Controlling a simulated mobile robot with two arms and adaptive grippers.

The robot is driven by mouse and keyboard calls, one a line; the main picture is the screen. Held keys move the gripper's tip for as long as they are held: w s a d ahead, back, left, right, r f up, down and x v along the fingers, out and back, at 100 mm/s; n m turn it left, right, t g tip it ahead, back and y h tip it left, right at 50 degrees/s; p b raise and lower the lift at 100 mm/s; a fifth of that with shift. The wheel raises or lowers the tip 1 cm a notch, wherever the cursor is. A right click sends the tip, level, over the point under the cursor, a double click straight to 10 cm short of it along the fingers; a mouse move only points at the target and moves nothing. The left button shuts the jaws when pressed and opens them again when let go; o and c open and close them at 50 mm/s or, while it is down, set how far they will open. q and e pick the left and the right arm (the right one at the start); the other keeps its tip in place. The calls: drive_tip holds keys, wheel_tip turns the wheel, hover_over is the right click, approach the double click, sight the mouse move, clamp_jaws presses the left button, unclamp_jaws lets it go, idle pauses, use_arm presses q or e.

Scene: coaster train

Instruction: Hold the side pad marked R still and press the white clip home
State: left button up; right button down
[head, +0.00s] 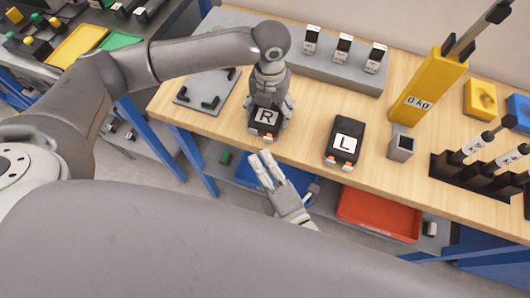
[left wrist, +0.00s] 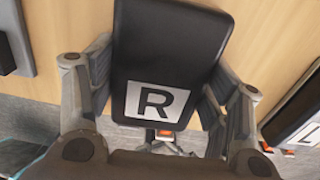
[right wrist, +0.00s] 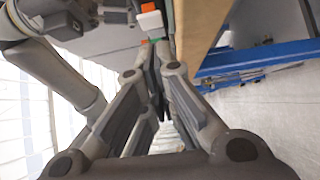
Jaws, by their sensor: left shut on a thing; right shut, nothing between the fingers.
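The black side pad marked R (head: 266,117) lies near the front edge of the wooden bench. My left gripper (head: 268,98) is shut on it from above; in the left wrist view the fingers flank the pad (left wrist: 170,45) on both sides. Small orange and white parts show at the pad's front end. The white clip (right wrist: 150,22) shows in the right wrist view, with orange and green bits beside it. My right gripper (head: 262,160) is shut and empty just off the bench's front edge, below the pad. Its fingertips (right wrist: 150,52) point at the clip; contact cannot be told.
A second pad marked L (head: 344,142) lies to the right, with a small grey holder (head: 400,146) beyond it. A grey rail (head: 280,57) with three labelled blocks stands behind. A grey plate (head: 206,90) lies left. A red bin (head: 378,214) sits below the bench.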

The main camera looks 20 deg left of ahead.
drive_tip(key=shift+w, duration=0.95)
